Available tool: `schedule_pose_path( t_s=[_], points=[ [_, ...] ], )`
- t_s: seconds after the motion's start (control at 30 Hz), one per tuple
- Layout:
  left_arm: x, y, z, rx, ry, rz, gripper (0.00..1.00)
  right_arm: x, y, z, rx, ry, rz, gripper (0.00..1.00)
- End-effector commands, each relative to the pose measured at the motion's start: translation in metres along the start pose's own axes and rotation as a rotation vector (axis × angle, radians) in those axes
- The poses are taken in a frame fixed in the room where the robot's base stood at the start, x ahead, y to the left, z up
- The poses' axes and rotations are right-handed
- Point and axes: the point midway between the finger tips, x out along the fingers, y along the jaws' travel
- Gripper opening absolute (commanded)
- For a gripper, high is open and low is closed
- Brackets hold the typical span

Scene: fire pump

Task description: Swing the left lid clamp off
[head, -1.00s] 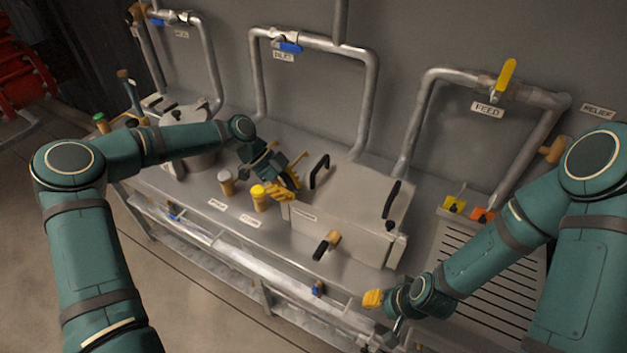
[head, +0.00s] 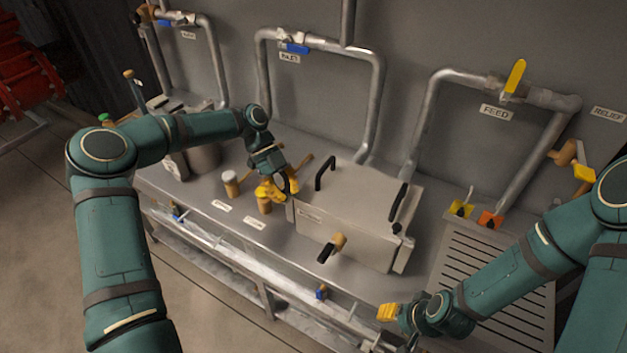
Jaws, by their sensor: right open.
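The grey metal box (head: 345,240) stands on the bench, with a flat lid (head: 362,195) carrying two black handles. A clamp with a wooden knob and black grip (head: 332,247) sits on its front face. My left gripper (head: 275,189) is at the box's left end, its yellow fingers beside a black piece at the lid's left edge. A wooden-coloured bar shows just behind it. The fingers overlap these parts, so I cannot tell whether they grip anything. My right gripper (head: 388,313) is open and empty in front of the bench, right of the box.
A white-capped jar (head: 230,183) and another jar (head: 264,203) stand left of the box. Pipes (head: 375,110) rise at the back. A rail (head: 235,255) runs along the front.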

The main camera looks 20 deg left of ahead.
Motion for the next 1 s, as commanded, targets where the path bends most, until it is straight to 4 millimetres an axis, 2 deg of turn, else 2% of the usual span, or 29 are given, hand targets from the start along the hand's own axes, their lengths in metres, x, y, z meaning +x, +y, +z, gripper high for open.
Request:
schedule_pose_path(
  t_s=[0.57,1.0],
  points=[
    [0.006,0.012,-0.007,-0.002,0.000,-0.002,0.00,0.001,0.000,0.000,0.000,0.000,0.000,0.47],
    [0.006,0.012,-0.009,-0.001,0.000,-0.002,0.00,0.000,0.000,0.000,0.000,0.000,0.000,0.47]
  ],
)
